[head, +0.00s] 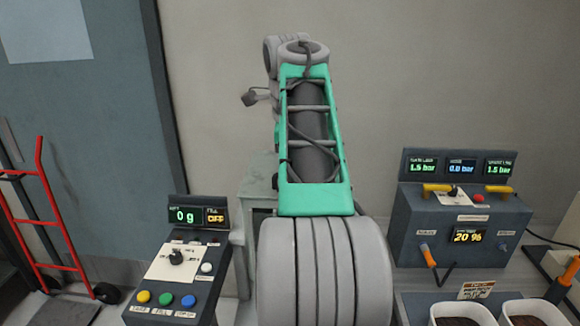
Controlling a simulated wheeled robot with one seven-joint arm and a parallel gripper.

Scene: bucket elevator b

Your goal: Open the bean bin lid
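I cannot make out a bean bin or its lid in the head view. A pale grey-green cabinet-like body (259,171) stands behind my arm, left of centre. My arm covers much of it, so I cannot tell whether it belongs to the bin. My arm, with a green link and grey joints, rises through the middle of the picture. My gripper's fingers do not show. A small dark part sticks out left of the arm's upper end, and I cannot tell what it is.
A control panel (163,262) reading 0 g stands at the lower left. A dark console (405,240) with yellow handles stands at the right. Two white tubs (462,308) (535,306) of dark material sit at the lower right. A red hand truck (52,215) stands far left.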

